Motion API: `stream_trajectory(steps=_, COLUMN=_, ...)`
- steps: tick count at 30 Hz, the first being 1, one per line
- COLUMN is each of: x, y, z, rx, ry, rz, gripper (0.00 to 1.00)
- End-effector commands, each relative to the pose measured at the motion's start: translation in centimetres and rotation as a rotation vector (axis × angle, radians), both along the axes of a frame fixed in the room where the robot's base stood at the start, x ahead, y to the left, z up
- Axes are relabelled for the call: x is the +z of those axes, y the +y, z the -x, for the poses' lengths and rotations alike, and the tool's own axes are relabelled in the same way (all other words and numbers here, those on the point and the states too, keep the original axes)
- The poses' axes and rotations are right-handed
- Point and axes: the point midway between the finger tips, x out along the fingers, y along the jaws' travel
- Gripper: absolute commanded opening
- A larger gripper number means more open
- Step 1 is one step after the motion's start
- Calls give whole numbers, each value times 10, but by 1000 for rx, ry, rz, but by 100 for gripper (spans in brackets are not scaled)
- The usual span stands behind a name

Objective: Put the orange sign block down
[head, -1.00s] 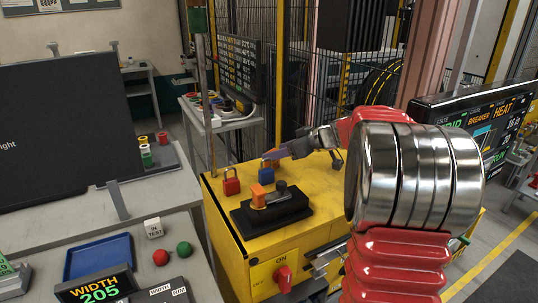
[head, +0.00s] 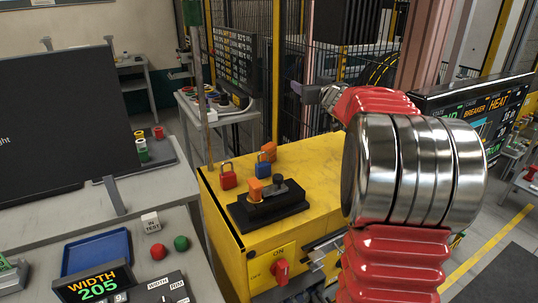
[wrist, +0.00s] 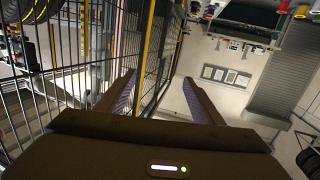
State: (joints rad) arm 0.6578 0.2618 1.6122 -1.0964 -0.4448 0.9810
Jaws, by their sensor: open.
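An orange block (head: 269,151) stands on the yellow cabinet top (head: 319,183), just behind the blue padlock. Its lower part is partly hidden by that padlock. A second, smaller orange piece (head: 255,190) sits on a black device on the same cabinet; I cannot tell from its shape whether it is a sign. My gripper (head: 304,92) is up and to the right of the orange block, clear of it. In the wrist view my gripper (wrist: 160,95) has its two fingers spread apart with nothing between them.
A red padlock (head: 228,176) and a blue padlock (head: 264,167) stand beside the orange block. The black device (head: 268,208) with a knob is in front. A wire fence and yellow posts rise behind the cabinet. A monitor (head: 473,115) stands at right.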

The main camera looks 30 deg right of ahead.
Motion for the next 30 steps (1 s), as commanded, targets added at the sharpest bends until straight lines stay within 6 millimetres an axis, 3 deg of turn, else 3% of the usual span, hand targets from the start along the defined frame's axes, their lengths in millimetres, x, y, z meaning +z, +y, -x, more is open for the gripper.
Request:
stream_trajectory(steps=6, x=6, y=-48, z=19, rx=-209, ry=19, rz=-5, gripper=61)
stream_trajectory(steps=15, x=-20, y=-84, z=50, rx=-398, ry=172, rz=-67, gripper=61)
stream_trajectory(steps=23, x=-59, y=-76, z=69, rx=-411, ry=376, rz=-156, gripper=61)
stream_trajectory(steps=30, x=-93, y=-33, z=75, rx=-263, ry=564, rz=-234, gripper=61)
